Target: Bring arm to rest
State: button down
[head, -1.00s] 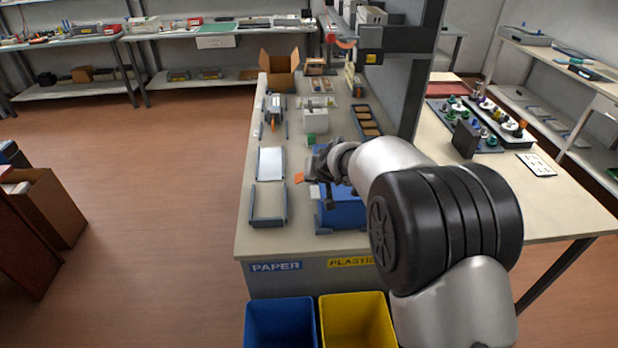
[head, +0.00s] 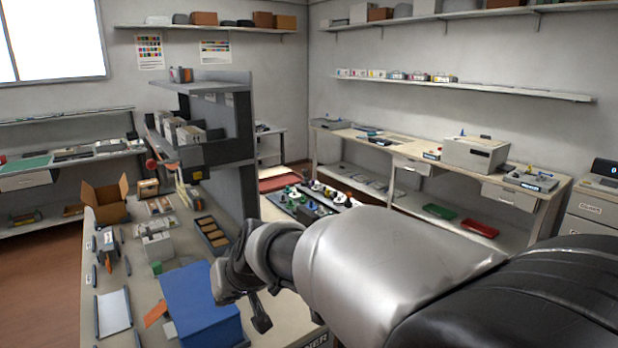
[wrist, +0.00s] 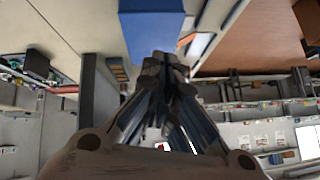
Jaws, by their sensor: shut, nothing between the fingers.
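My gripper (head: 248,306) is at the end of my arm, low over the near part of the workbench (head: 140,318) in the head view. It is just right of a blue box (head: 200,300), and I cannot tell whether they touch. In the wrist view my gripper (wrist: 168,62) has its fingers together, with nothing between them. The blue box (wrist: 150,28) shows just past the fingertips there. My arm reaches in from the lower right of the head view and hides part of the bench.
A grey upright panel with shelves (head: 220,120) rises from the bench behind my gripper. An open cardboard box (head: 106,200), a dark compartment tray (head: 212,236) and a white sheet in a holder (head: 114,312) stand on the bench. A side counter (head: 400,150) runs along the right wall.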

jog(key=s+d+r+m+h, duration=0.1)
jog(key=s+d+r, duration=0.1)
jog(key=s+d, duration=0.6)
jog(key=s+d+r+m+h, duration=0.15)
jog(key=s+d, duration=0.35)
jog(key=d, duration=0.7)
jog(key=s+d+f+m+g+h, duration=0.1)
jog(key=s+d+f+m+h, duration=0.1)
jog(key=s+d, duration=0.9)
jog(key=s+f+h, duration=0.1)
jog(key=s+f, duration=0.1)
jog(key=s, duration=0.1)
jog(key=shift+d+f, duration=0.25)
jog(key=shift+d, duration=0.1)
jog(key=shift+s+m, duration=0.1)
jog(key=shift+m, duration=0.15)
